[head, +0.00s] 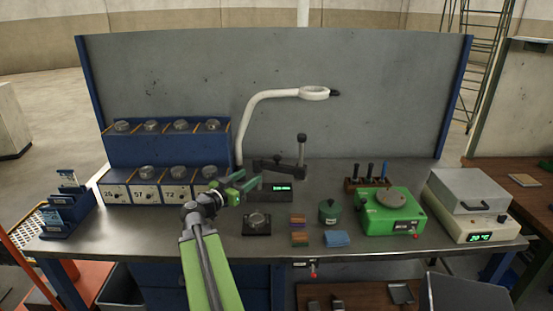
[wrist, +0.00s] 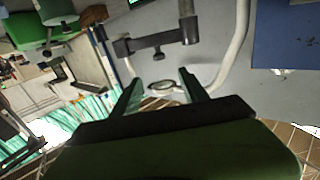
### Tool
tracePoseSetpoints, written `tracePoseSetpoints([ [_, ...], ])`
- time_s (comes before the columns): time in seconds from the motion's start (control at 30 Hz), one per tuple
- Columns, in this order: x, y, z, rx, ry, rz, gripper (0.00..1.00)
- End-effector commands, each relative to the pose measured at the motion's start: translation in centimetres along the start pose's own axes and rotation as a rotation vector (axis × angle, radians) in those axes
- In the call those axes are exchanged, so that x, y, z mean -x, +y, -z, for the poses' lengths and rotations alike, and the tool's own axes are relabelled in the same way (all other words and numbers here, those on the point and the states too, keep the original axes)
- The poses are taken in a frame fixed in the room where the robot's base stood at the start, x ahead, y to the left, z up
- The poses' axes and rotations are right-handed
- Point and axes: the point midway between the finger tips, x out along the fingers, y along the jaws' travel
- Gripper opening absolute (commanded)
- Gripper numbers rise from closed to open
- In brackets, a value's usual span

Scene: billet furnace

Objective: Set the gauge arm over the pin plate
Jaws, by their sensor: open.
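The gauge stands at the back middle of the bench, with a dark base and lit green display (head: 283,188), an upright post (head: 301,152) and a dark horizontal gauge arm (head: 268,165) reaching left. In the wrist view the gauge arm (wrist: 150,42) and its knob lie beyond my fingertips, apart from them. A dark square plate with a round metal piece (head: 257,223), perhaps the pin plate, lies in front of the gauge. My gripper (head: 249,179) is open, just left of and below the gauge arm's left end. Its two fingers (wrist: 160,90) show nothing held between them.
A blue rack (head: 165,148) with round metal pieces stands left.

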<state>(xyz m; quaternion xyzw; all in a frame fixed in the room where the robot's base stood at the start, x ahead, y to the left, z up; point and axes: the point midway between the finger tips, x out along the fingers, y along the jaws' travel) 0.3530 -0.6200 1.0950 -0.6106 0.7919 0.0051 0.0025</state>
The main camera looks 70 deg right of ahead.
Motion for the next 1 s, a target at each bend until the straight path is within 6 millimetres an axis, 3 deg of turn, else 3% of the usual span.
tracePoseSetpoints([
  [0.27,-1.8,0.0,0.3,-0.007,0.012,-0.002,0.52],
  [0.8,-14.7,-0.1,0.4,-0.005,0.010,-0.002,0.52],
  [1.0,-17.2,-0.1,0.4,-0.005,0.010,0.000,0.52],
])
